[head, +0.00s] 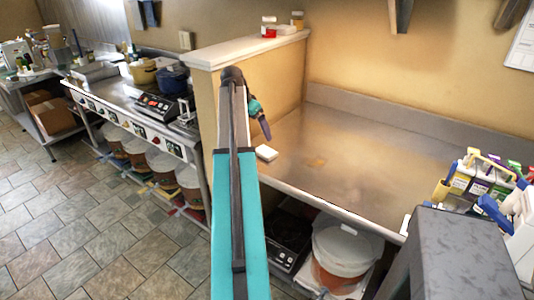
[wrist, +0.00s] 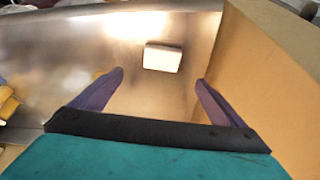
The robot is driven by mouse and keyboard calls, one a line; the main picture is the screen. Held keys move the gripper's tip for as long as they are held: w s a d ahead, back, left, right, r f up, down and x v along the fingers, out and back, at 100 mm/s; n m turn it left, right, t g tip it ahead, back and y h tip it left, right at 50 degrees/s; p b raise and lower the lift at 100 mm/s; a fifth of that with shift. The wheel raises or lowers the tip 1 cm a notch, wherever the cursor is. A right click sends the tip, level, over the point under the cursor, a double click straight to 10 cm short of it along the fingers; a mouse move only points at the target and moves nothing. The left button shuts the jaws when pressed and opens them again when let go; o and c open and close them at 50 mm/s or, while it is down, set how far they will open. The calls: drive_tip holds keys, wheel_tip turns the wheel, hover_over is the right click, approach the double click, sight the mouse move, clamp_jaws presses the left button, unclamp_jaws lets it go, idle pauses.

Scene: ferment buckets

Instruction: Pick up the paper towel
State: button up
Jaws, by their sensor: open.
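A small white rectangular pad, which looks like the folded paper towel (head: 266,153), lies flat on the steel counter near its left front edge. It also shows in the wrist view (wrist: 162,57), at the upper middle, beyond my fingertips and between their lines. My gripper (head: 265,134) is above the counter, just over and behind the towel in the head view. Its two purple fingers are spread wide and empty in the wrist view (wrist: 160,77). No contact with the towel shows.
A tan partition wall (head: 222,95) with a white ledge stands close at the left of the counter (head: 350,165). A caddy of bottles (head: 485,180) stands at the right. The counter's middle is clear. A white-lidded bucket (head: 345,250) is below.

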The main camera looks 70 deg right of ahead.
drive_tip(key=p, duration=0.2)
hover_over(266, 151)
drive_tip(key=w+a, duration=0.1)
drive_tip(key=a, duration=0.2)
drive_tip(key=shift+d+f, duration=0.15)
drive_tip(key=shift+f, duration=1.9)
drive_tip(key=shift+d+f, duration=0.1)
drive_tip(key=shift+f, duration=1.9)
drive_tip(key=shift+f, duration=0.1)
drive_tip(key=shift+p+x, duration=0.85)
drive_tip(key=shift+x, duration=0.4)
drive_tip(key=shift+p+x, duration=0.3)
drive_tip(key=shift+x, duration=0.95)
drive_tip(key=c, duration=1.1)
